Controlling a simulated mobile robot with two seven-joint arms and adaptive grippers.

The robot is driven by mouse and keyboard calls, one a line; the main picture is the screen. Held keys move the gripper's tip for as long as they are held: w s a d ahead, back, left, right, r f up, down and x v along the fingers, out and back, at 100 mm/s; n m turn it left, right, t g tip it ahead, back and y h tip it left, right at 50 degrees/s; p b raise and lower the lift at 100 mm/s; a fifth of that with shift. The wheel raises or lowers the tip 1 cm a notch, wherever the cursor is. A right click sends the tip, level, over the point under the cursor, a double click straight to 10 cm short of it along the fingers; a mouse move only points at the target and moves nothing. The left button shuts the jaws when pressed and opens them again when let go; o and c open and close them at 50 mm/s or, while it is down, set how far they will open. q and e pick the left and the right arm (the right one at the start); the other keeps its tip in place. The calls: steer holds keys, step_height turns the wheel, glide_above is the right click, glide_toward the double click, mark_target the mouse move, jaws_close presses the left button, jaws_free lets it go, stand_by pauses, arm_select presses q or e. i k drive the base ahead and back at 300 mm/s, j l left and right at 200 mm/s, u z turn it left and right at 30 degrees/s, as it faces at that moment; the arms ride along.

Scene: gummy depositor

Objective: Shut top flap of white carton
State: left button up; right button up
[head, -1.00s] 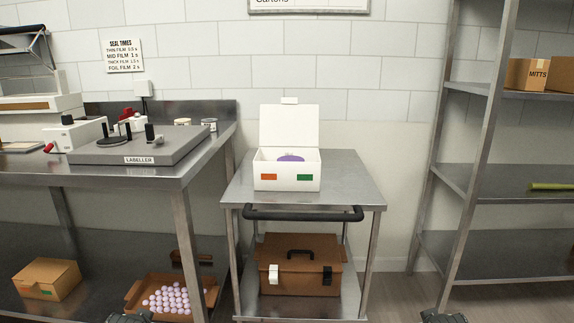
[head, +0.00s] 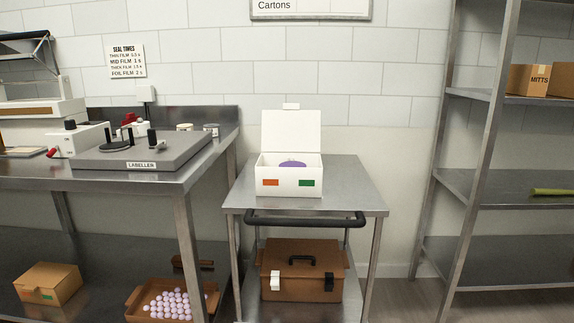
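The white carton (head: 290,188) stands upright on the top of a steel cart. An orange patch and a green patch mark its front. Its top flap (head: 291,131) is raised at the back, standing about upright, with a small tab at its upper edge. A purple thing (head: 292,164) shows inside the open carton; most of it is hidden by the front wall. Neither of my grippers is in the head view.
The steel cart (head: 352,189) has a black handle (head: 304,222) at its front and a brown toolbox (head: 301,272) below. A steel table with a labeller (head: 140,152) stands left. Steel shelving (head: 470,184) stands right. The cart top around the carton is clear.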

mark_target(291, 128)
steer(key=u, duration=0.5)
steer(key=l+u, duration=0.8)
steer(key=l, duration=0.25)
steer(key=l+u, duration=0.1)
steer(key=l, duration=0.45)
steer(key=k+l+u, duration=0.1)
steer(key=l, duration=0.5)
